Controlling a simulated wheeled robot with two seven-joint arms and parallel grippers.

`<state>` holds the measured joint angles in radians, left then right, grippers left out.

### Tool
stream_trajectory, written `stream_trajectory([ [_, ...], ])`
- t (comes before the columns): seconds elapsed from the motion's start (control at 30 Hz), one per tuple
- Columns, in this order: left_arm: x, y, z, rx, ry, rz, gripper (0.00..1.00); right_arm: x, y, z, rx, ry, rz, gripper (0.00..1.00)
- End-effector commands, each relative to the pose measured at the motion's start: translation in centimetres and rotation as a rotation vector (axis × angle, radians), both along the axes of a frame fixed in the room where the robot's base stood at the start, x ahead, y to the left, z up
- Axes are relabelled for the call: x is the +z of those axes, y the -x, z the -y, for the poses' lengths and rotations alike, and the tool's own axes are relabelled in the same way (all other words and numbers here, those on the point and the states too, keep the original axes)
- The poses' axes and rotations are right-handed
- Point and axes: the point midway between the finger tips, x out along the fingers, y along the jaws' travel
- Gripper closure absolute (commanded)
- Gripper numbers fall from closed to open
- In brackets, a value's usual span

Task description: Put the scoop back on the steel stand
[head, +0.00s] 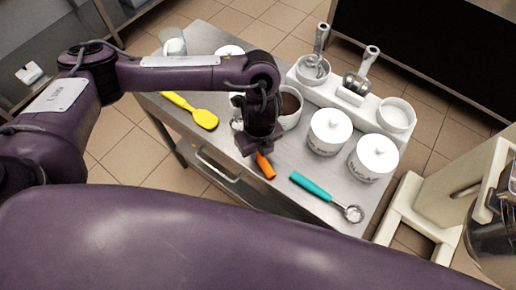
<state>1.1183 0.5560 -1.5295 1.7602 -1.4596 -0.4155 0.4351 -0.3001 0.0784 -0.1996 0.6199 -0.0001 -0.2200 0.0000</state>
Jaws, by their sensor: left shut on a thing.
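My left gripper (257,148) is over the middle of the steel table, shut on a tool with an orange handle (265,166). A pale metal part beside the gripper may be its head; the rest is hidden by the gripper. A scoop with a teal handle (312,186) and round metal head lies on the table to the right. A pale stand (301,79) at the back right holds round cups. One metal scoop (320,45) stands in its left cup and another (368,60) in its middle. The right cup (396,115) looks empty. My right gripper is not in view.
Two white lidded jars (329,131) (373,157) stand in front of the pale stand. An open tub with dark contents (290,105) is close to the gripper. A yellow spatula (203,117) lies at left. The table's (277,204) front is mostly bare.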

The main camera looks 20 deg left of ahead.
Motion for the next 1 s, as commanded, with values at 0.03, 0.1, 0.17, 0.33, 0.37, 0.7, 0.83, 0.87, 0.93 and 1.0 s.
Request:
stream_trajectory([
  [0.03, -0.3, 0.0, 0.0, 0.0, 0.0, 0.0, 1.0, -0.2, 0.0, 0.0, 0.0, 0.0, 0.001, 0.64],
  [0.1, -0.3, 0.0, 0.0, 0.0, 0.0, 0.0, 0.76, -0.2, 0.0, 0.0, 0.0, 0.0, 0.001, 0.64],
  [0.17, -0.3, 0.0, 0.0, 0.0, 0.0, 0.0, 0.68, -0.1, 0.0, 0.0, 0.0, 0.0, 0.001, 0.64],
  [0.33, -0.2, 0.0, 0.0, 0.0, 0.0, 0.0, 0.58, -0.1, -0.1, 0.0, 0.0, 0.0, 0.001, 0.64],
  [0.37, -0.2, 0.0, 0.0, 0.0, 0.0, 0.0, 0.58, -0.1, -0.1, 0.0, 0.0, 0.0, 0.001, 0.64],
  [0.7, 1.7, -0.2, 0.0, -0.001, 0.001, 0.004, 0.58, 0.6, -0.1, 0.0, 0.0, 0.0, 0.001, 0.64],
  [0.83, 4.2, -0.2, 0.1, -0.003, 0.0, 0.007, 0.58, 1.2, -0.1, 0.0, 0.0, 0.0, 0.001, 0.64],
  [0.87, 4.9, -0.3, 0.1, -0.002, 0.0, 0.008, 0.58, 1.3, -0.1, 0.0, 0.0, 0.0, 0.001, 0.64],
  [0.93, 6.3, -0.3, 0.1, -0.002, 0.0, 0.007, 0.58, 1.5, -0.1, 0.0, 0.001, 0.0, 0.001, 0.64],
  [1.0, 7.7, -0.2, 0.1, -0.002, -0.001, 0.006, 0.58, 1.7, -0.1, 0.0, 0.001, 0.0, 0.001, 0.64],
])
